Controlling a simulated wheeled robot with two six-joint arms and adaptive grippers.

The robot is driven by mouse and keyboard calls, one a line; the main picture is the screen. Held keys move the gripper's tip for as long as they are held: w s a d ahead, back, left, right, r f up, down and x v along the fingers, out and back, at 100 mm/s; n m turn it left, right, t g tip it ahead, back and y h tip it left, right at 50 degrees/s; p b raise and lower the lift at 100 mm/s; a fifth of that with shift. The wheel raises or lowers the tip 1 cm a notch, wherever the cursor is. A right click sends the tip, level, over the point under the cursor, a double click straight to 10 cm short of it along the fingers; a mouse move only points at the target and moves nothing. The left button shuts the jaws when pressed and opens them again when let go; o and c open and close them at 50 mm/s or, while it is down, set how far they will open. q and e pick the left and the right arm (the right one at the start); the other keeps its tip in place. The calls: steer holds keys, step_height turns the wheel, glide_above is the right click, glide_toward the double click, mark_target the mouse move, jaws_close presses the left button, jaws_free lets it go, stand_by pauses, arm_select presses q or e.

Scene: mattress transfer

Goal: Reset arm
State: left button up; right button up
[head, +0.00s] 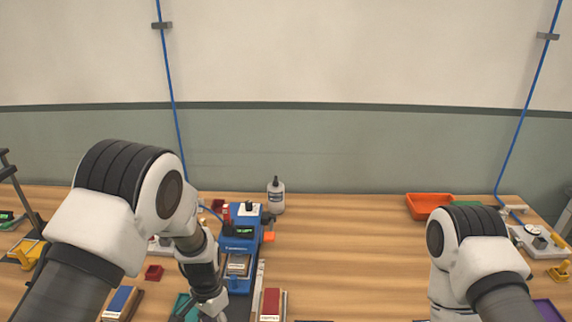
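My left arm comes in from the left and bends down over the table, left of a blue machine (240,235) with a small green-lit display. The end of the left arm reaches down to the bottom edge, and its gripper fingers cannot be made out. My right arm comes in from the lower right, and its lower part runs out of the picture at the bottom. The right gripper does not show.
A white bottle (276,196) stands behind the machine. An orange tray (426,205) lies at the back right. A red block (270,304) and a blue block (120,300) lie near the front. Blue cables run up the wall.

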arm_select(q)
steer(key=s+a+f+n+b, duration=0.1)
steer(key=s+f, duration=0.3)
steer(key=s, duration=0.4)
steer(key=s+a+f+n+t+b, duration=0.1)
steer(key=s+a+f+n, duration=0.2)
steer(key=s, duration=0.6)
steer(key=s+a+f+n, duration=0.3)
steer(key=s+f, duration=0.3)
steer(key=s, duration=0.3)
steer(key=shift+s+a+f+t+b, duration=0.15)
steer(key=shift+a+f+t+b, duration=0.2)
steer(key=shift+a, duration=0.4)
steer(key=shift+s, duration=0.1)
